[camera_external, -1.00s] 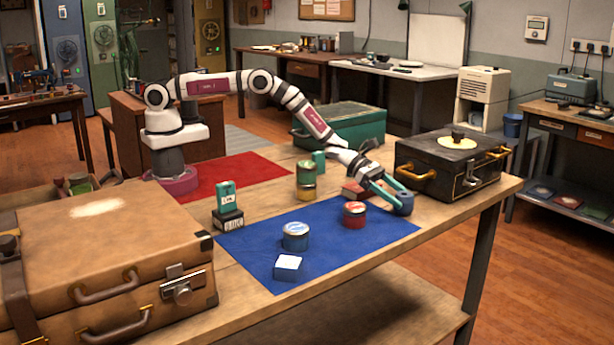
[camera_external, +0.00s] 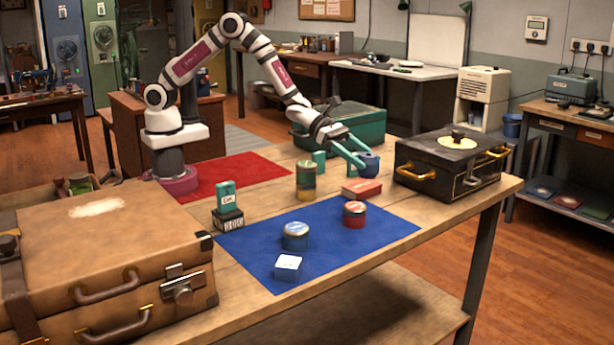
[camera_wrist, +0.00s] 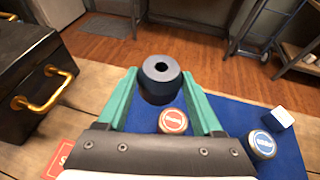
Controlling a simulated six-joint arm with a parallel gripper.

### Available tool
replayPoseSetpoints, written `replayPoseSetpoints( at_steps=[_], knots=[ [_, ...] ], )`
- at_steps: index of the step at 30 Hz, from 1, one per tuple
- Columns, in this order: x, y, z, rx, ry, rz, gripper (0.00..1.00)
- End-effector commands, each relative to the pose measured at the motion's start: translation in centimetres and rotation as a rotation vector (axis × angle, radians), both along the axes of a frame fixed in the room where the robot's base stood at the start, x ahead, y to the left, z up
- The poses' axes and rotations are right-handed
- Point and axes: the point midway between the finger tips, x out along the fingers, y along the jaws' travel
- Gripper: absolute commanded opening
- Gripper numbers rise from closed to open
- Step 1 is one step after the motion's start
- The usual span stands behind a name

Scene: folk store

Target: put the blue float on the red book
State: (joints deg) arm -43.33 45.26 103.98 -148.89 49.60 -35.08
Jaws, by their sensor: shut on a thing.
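The blue float (camera_external: 370,163) is a dark blue ring-like cylinder with a hole in its top. My gripper (camera_external: 362,161) is shut on it and holds it in the air above and behind the red book. In the wrist view the float (camera_wrist: 161,78) sits between the green fingers of my gripper (camera_wrist: 160,85). The red book (camera_external: 362,188) lies flat on the table, between the black case and the striped can. Only a corner of the red book (camera_wrist: 58,160) shows at the lower left of the wrist view.
A black case (camera_external: 450,172) stands right of the book. A red tin (camera_external: 354,214), a blue tin (camera_external: 295,237) and a small blue-white box (camera_external: 288,267) stand on the blue mat (camera_external: 330,255). A striped can (camera_external: 306,181) stands left of the book.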

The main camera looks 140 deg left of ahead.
Motion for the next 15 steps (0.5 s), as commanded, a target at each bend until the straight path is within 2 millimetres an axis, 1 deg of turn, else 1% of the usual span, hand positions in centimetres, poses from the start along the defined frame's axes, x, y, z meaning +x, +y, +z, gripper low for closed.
replayPoseSetpoints(
  at_steps=[1, 3, 6, 8, 11, 15],
  knots=[
    [-2.0, 0.3, 0.5, 0.002, 0.000, 0.001, 0.12],
    [-4.6, 0.3, 1.1, 0.000, 0.001, -0.003, 0.12],
    [-7.5, -0.2, 1.7, -0.006, -0.001, -0.012, 0.12],
    [-8.5, -0.2, 1.8, -0.007, -0.002, -0.015, 0.12],
    [-9.6, 1.6, 0.6, -0.009, -0.003, -0.015, 0.12],
    [-11.0, 5.9, -2.2, -0.010, -0.003, -0.016, 0.12]
  ],
)
